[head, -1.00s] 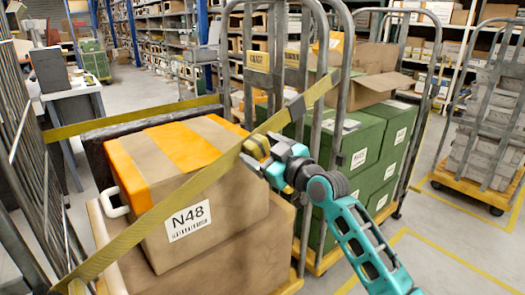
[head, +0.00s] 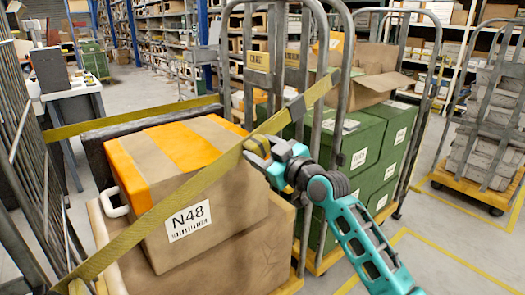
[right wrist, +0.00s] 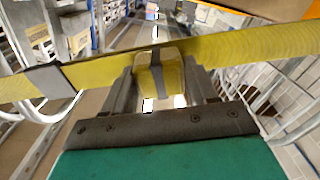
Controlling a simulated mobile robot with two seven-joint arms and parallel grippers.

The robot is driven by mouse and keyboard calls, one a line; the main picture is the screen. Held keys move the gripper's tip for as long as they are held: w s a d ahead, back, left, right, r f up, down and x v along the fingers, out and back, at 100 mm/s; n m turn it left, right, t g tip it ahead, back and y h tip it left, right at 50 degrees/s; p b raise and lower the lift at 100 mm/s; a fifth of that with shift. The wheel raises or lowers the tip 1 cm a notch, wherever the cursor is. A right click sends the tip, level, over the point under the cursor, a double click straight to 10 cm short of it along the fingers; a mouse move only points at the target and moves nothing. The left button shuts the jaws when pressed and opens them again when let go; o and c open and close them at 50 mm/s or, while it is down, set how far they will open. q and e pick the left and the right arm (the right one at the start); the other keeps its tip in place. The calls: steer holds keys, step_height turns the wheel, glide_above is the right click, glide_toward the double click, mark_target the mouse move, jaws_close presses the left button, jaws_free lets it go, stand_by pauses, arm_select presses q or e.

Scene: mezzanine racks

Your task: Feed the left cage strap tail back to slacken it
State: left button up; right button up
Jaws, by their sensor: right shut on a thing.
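The left cage (head: 62,205) holds a brown box (head: 215,205) with orange tape and an N48 label. A flat yellow strap (head: 165,208) runs diagonally across the cage front, rising to the right past a grey fitting (head: 297,107). My right gripper (head: 258,150) is at the strap, in front of the box. In the right wrist view, its fingers are shut on a yellow piece with a grey band (right wrist: 160,78), just below the strap (right wrist: 235,47). I cannot tell whether this piece is the strap tail. A dark grey fitting (right wrist: 45,80) sits on the strap there. My left gripper does not show.
A second cage with green crates (head: 368,140) and an open carton (head: 375,82) stands right behind mine. A third cage with grey bundles (head: 485,130) is at far right. A grey desk (head: 70,100) stands at left. The floor at lower right is clear.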

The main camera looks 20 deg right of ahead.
mark_target(272, 128)
steer(key=d, duration=0.2)
steer(key=w+d+r+b, duration=0.1)
steer(key=d, duration=0.1)
steer(key=w+d+r+b, duration=0.1)
steer(key=d, duration=0.1)
steer(key=shift+w+d+r, duration=0.1)
steer(key=shift+r, duration=0.15)
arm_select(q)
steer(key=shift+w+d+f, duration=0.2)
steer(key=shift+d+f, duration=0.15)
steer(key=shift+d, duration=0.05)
arm_select(e)
steer(key=shift+w+d+r, duration=0.1)
steer(key=shift+d+r, duration=0.25)
steer(key=o, duration=1.4)
steer(key=shift+f, duration=0.1)
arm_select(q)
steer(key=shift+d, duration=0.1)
arm_select(e)
steer(key=shift+a+f, duration=0.1)
steer(key=shift+s, duration=0.3)
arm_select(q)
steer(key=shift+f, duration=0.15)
arm_select(e)
steer(key=v, duration=1.2)
steer(key=shift+s, duration=0.15)
